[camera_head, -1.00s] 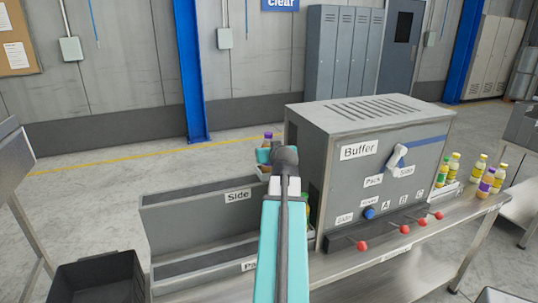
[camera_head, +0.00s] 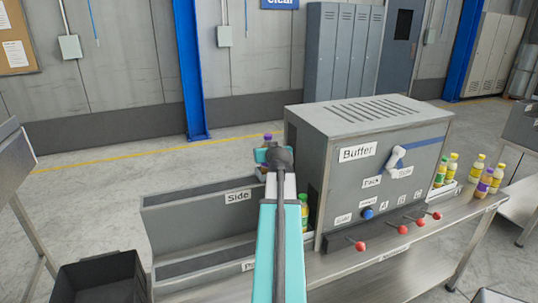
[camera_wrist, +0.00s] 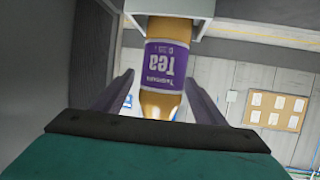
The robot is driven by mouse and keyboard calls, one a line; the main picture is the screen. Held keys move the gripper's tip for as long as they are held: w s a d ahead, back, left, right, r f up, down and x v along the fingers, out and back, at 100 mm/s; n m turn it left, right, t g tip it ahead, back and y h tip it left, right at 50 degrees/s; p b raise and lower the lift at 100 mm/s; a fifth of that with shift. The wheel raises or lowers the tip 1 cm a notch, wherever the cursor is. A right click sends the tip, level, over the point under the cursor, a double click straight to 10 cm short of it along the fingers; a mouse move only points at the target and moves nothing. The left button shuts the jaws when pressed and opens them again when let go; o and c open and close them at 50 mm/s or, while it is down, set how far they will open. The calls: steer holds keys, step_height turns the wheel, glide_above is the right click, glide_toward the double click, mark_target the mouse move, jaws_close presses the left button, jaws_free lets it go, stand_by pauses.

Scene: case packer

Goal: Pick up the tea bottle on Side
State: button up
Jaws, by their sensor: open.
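The tea bottle (camera_wrist: 168,62), amber with a purple label, shows between the fingers in the wrist view, upside down in that picture. In the head view its purple top (camera_head: 268,138) shows just beyond my gripper (camera_head: 272,154), by the far end of the Side lane (camera_head: 185,200). My gripper's fingers (camera_wrist: 160,76) are open, one on each side of the bottle. I cannot tell whether either finger touches it. My arm hides most of the bottle in the head view.
The Buffer machine (camera_head: 340,115) stands close to the right of my gripper. A green-capped bottle (camera_head: 304,212) is beside my arm at the machine's opening. Several bottles (camera_head: 478,170) stand at the right end. A black bin (camera_head: 100,285) is at lower left.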

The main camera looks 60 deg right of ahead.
steer(key=shift+x, duration=0.9)
steer(key=c, duration=1.4)
steer(key=shift+o, duration=0.2)
steer(key=shift+r, duration=0.15)
steer(key=shift+r+b, duration=0.6)
steer(key=shift+r, duration=0.9)
steer(key=s+a+r+b, duration=0.1)
steer(key=s+a+b, duration=0.8)
steer(key=s, duration=0.3)
steer(key=shift+a+r, duration=0.3)
steer(key=shift+a, duration=0.45)
